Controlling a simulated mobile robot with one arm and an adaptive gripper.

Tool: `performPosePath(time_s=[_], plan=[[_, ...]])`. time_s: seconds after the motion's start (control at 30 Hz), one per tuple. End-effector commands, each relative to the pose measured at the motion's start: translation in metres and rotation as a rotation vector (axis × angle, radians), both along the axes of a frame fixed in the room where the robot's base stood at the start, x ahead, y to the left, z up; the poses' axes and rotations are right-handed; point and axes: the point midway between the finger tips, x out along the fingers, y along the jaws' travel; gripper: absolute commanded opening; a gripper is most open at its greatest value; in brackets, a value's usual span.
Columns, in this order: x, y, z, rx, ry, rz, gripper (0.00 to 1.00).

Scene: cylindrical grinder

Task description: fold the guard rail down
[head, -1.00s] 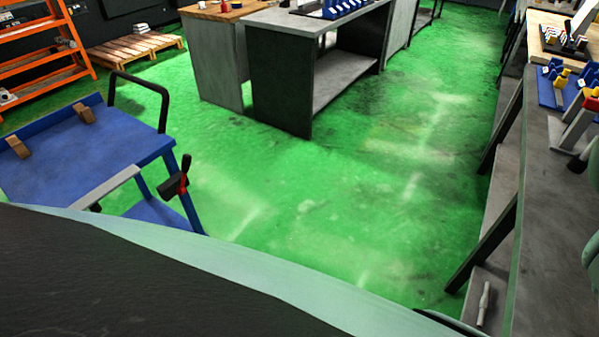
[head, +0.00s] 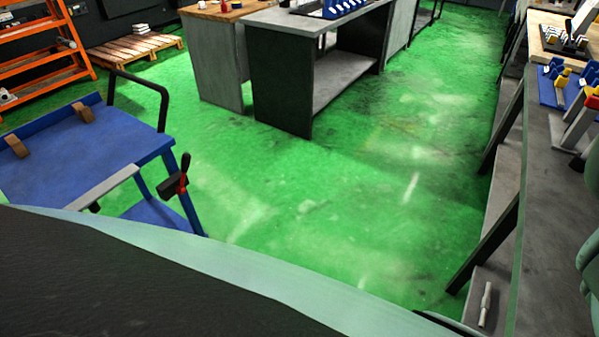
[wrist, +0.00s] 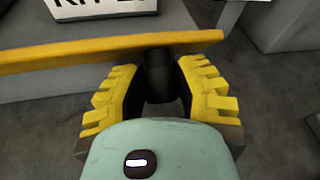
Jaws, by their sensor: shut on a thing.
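In the wrist view, a yellow bar (wrist: 60,52), which looks like the guard rail, runs across the picture, rising slightly to the right. A black grip (wrist: 160,85) stands against the bar's near side, and its joint to the bar is partly hidden. My gripper (wrist: 159,73), with yellow ribbed pads, is shut on this black grip, one finger on each side. The fingertips are close to the bar's lower edge. Neither the rail nor the gripper shows clearly in the head view.
In the wrist view, a white sign (wrist: 98,8) with cut-off lettering sits behind the bar. In the head view, a blue cart (head: 80,160) stands at left, a dark bench (head: 283,85) behind, and a long grey bench (head: 545,240) at right. Green floor (head: 330,200) between is clear.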

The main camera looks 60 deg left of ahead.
Motion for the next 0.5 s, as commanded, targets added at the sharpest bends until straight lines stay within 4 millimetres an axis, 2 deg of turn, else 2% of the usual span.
performPosePath(time_s=[0.03, 0.27, 0.5], plan=[[0.002, 0.003, -0.009, -0.027, -0.012, 0.009, 0.00], [0.002, 0.003, -0.020, -0.185, -0.074, 0.011, 0.00], [0.002, 0.002, -0.019, -0.283, -0.117, 0.009, 0.00]])
